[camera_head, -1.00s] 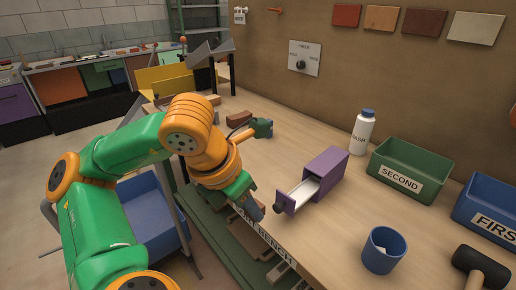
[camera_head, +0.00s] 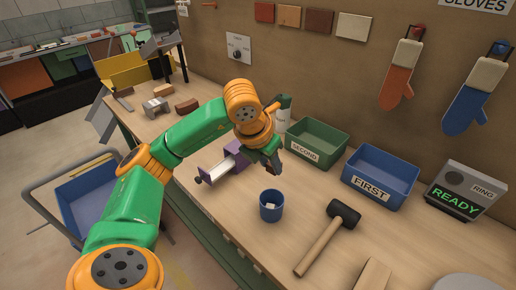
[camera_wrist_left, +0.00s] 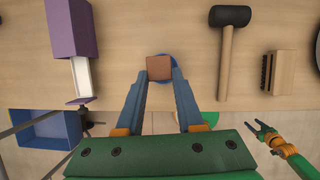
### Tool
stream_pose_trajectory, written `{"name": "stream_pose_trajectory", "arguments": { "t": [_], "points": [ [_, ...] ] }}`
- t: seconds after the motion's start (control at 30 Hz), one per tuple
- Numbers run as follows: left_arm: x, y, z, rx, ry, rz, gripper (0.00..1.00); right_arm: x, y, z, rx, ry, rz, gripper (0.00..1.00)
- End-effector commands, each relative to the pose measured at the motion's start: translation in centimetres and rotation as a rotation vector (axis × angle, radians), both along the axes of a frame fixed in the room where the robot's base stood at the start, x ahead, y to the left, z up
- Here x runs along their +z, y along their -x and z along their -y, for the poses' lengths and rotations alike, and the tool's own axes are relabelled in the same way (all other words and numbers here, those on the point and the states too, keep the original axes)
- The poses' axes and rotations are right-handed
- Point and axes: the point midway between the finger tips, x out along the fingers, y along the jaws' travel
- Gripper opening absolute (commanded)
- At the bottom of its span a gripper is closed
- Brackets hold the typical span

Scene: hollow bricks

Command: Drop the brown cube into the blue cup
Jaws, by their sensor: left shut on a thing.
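My left gripper (camera_head: 272,166) is shut on the brown cube (camera_wrist_left: 159,68), which sits between its two blue fingertips in the left wrist view. In the head view the cube is mostly hidden by the gripper. The blue cup (camera_head: 271,212) stands upright on the bench, nearer the head camera than the gripper, with something pale inside. In the wrist view the cup's blue rim (camera_wrist_left: 175,61) shows partly behind the cube. My right gripper (camera_wrist_left: 256,126) appears at the right of the wrist view, its fingers apart and empty; it is not in the head view.
A purple box with an open drawer (camera_head: 216,170) is left of the cup. A black-headed mallet (camera_head: 343,213) lies to its right. A green SECOND bin (camera_head: 305,153) and a blue FIRST bin (camera_head: 370,188) stand behind. A white bottle (camera_head: 281,121) is partly hidden by my arm.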

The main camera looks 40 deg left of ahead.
Motion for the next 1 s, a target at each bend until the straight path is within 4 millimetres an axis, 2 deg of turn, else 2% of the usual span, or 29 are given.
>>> {"name": "stream_pose_trajectory", "arguments": {
  "t": [0.27,0.4,0.7,0.73,0.83,1.0],
  "points": [
    [-3.9,0.0,0.0,0.0,0.0,0.0,0.0,-3.5,0.1,-1.6,-0.005,-0.025,-0.001,0.6],
    [-6.0,0.0,-0.1,-0.001,0.0,0.0,0.0,-5.3,0.1,-1.7,-0.004,-0.026,-0.002,0.6],
    [-6.0,0.0,-0.1,0.0,0.0,0.001,0.0,-5.3,0.1,-1.2,-0.002,-0.018,-0.002,0.6],
    [-6.0,0.0,-0.1,0.0,0.0,0.001,0.44,-5.3,0.1,-1.2,-0.002,-0.017,-0.002,0.6],
    [-6.0,0.0,-0.1,0.0,0.0,0.001,0.71,-5.3,0.1,-1.1,-0.002,-0.017,-0.002,0.6],
    [-6.0,0.0,-0.1,0.0,0.0,0.001,0.71,-5.3,0.1,-1.1,-0.003,-0.015,-0.001,0.6]
  ]
}}
